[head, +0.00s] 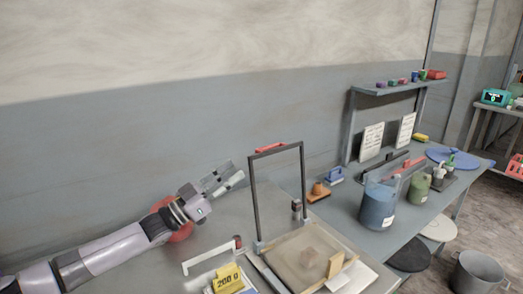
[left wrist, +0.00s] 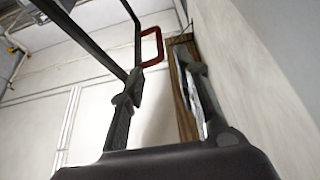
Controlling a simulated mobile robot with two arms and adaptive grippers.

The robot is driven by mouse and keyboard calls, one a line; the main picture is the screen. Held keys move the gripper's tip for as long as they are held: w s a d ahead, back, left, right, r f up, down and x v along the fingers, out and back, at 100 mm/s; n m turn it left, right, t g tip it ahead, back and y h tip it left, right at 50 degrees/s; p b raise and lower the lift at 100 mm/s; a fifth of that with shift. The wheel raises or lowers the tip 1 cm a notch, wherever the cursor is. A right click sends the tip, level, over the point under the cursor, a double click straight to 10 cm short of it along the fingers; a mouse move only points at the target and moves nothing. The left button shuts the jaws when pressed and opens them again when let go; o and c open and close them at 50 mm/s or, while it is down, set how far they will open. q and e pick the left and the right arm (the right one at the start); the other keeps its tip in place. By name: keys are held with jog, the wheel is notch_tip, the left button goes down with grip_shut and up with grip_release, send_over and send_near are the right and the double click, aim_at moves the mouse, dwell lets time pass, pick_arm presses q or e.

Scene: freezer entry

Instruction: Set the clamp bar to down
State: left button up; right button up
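The clamp bar (head: 303,178) looks like a dark upright rectangular frame with a red handle (head: 270,148) along its top. It stands raised at the back of a flat bed with a pale wooden board (head: 300,258). My left gripper (head: 235,171) is left of the frame, apart from it, with its fingers spread and nothing between them. In the left wrist view, the red handle loop (left wrist: 152,46) and dark frame bars (left wrist: 85,35) show beyond the open fingers (left wrist: 162,70). My right gripper is not in view.
A white bracket with a red end (head: 212,256) and a yellow number sign (head: 227,278) stand left of the bed. Right of it are an orange block (head: 318,192), a blue container (head: 377,206) and a green jar (head: 419,187). The wall is close behind my left arm.

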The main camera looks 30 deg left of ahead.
aim_at(262, 152)
pick_arm(q)
jog(key=p+x, duration=0.2)
jog(key=x, duration=0.7)
jog(key=shift+w+r, duration=0.1)
jog(key=shift+r, duration=0.1)
jog(key=shift+w+d+r+p, duration=0.15)
jog(key=shift+w+d+p, duration=0.2)
jog(key=shift+w, duration=0.2)
jog(key=c, duration=0.7)
grip_shut()
